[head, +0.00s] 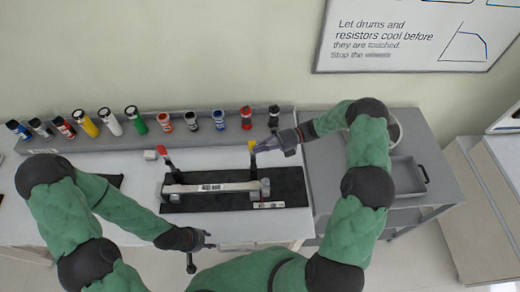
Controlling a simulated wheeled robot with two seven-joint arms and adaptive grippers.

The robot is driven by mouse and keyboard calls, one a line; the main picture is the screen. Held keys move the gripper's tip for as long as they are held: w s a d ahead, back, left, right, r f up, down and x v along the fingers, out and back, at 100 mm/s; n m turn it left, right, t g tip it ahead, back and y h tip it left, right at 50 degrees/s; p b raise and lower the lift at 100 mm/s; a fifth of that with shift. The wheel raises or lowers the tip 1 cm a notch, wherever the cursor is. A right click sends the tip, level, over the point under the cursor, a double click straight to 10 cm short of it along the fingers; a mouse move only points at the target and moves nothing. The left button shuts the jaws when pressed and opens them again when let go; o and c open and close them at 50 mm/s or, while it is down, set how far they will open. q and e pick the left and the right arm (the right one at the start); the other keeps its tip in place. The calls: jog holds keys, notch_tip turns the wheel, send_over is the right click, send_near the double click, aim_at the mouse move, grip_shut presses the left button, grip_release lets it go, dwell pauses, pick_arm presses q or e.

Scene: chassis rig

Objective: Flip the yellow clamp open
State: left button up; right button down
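The yellow clamp (252,146) stands at the right end of the silver rail fixture (215,187), its handle upright with a yellow tip. My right gripper (266,147) is just right of that handle, its fingers pointing left and reaching the handle. I cannot tell whether the fingers touch it or close on it.
The fixture lies on a black mat (228,206) on the white table. A row of bottles and cans (137,121) stands on the grey ledge behind. A grey cart with a tray (405,178) stands at right.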

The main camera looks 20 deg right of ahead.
jog(key=shift+w+d+r, duration=0.1)
jog(key=shift+w+r, duration=0.05)
jog(key=shift+w, duration=0.1)
jog(key=d, duration=1.1)
jog(key=shift+w+d, duration=0.15)
jog(key=shift+d, duration=0.25)
